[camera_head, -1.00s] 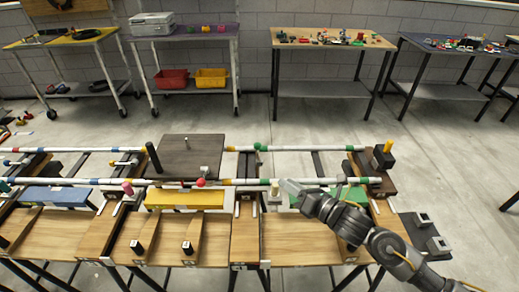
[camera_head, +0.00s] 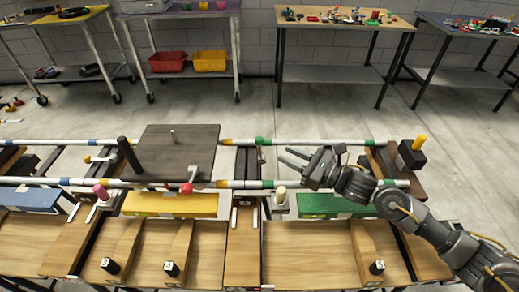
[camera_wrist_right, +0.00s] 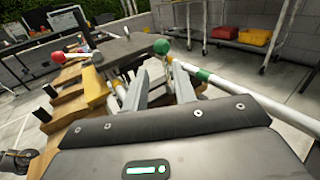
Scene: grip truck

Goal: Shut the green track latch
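A green ball knob (camera_head: 260,140), likely the green track latch, sits at the back striped rail (camera_head: 310,142), right of the dark plate; I cannot tell whether the latch is open or shut. In the right wrist view the green knob (camera_wrist_right: 161,46) shows just beyond the fingertips. My right gripper (camera_head: 287,158) is open and empty, its fingers pointing left above the space between the two rails, a little right of and nearer than the knob. Both fingers (camera_wrist_right: 160,82) show apart in the wrist view. My left gripper is out of view.
A dark plate (camera_head: 180,150) with a black post (camera_head: 129,155) lies across the rails. A red knob (camera_head: 186,188) and a cream peg (camera_head: 281,194) stand near the front rail. A green block (camera_head: 335,205) and a yellow block (camera_head: 170,205) lie in front.

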